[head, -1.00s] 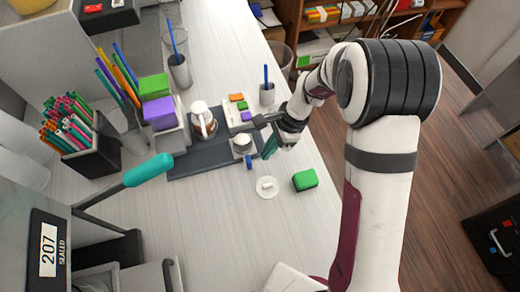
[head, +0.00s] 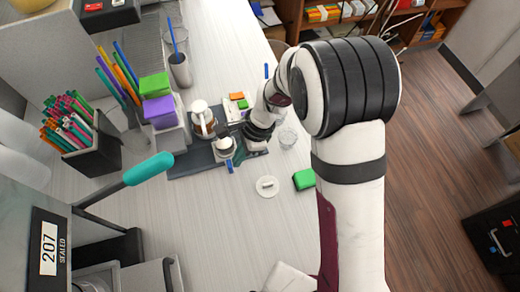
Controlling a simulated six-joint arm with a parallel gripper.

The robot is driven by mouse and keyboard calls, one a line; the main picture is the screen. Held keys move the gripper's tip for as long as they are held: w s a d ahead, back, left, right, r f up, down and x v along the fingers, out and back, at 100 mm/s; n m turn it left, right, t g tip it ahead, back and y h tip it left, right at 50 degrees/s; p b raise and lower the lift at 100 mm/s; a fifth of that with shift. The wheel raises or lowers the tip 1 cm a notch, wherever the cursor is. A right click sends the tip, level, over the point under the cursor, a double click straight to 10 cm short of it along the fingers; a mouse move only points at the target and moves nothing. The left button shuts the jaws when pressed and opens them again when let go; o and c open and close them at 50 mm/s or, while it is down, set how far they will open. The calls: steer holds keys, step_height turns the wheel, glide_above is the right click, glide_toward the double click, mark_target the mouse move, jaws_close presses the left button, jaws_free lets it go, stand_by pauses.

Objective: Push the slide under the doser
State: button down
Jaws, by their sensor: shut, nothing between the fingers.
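A small grey slide (head: 223,155) with a dark-topped round piece on it and a blue tab (head: 229,167) at its front sits on the dark mat (head: 195,165). What looks like the doser, a white-topped jar with brown contents (head: 203,122), stands just behind and left of it. My gripper (head: 240,142) is low over the mat at the right side of the slide, close against it. It is shut and empty. The wrist partly hides the fingertips, so I cannot tell whether they touch the slide.
A white lid (head: 267,186) and a green block (head: 304,179) lie in front. The sealer's teal lever (head: 148,169) is at left. Purple block (head: 161,112) and straws (head: 120,75) stand behind left.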

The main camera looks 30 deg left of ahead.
steer(key=s+a, duration=0.9)
steer(key=shift+s+a, duration=0.15)
steer(key=w+d, duration=0.3)
steer(key=shift+w+d+r, duration=0.1)
steer(key=shift+w+r, duration=0.1)
steer(key=shift+r, duration=0.1)
steer(key=w+d+r+n+t, duration=0.1)
steer(key=w+d+r, duration=0.2)
steer(key=d+r, duration=0.4)
steer(key=w+d+r, duration=0.2)
steer(key=d+r, duration=0.4)
steer(key=r, duration=0.1)
steer(key=s+d+r, duration=0.1)
steer(key=s+d, duration=0.2)
steer(key=d, duration=0.4)
steer(key=s+d+r+n+t+h, duration=0.1)
steer(key=s+d, duration=0.2)
steer(key=d, duration=0.3)
steer(key=s+d+r+n+t, duration=0.1)
steer(key=s+d, duration=0.3)
steer(key=d, duration=0.3)
steer(key=shift+d, duration=0.3)
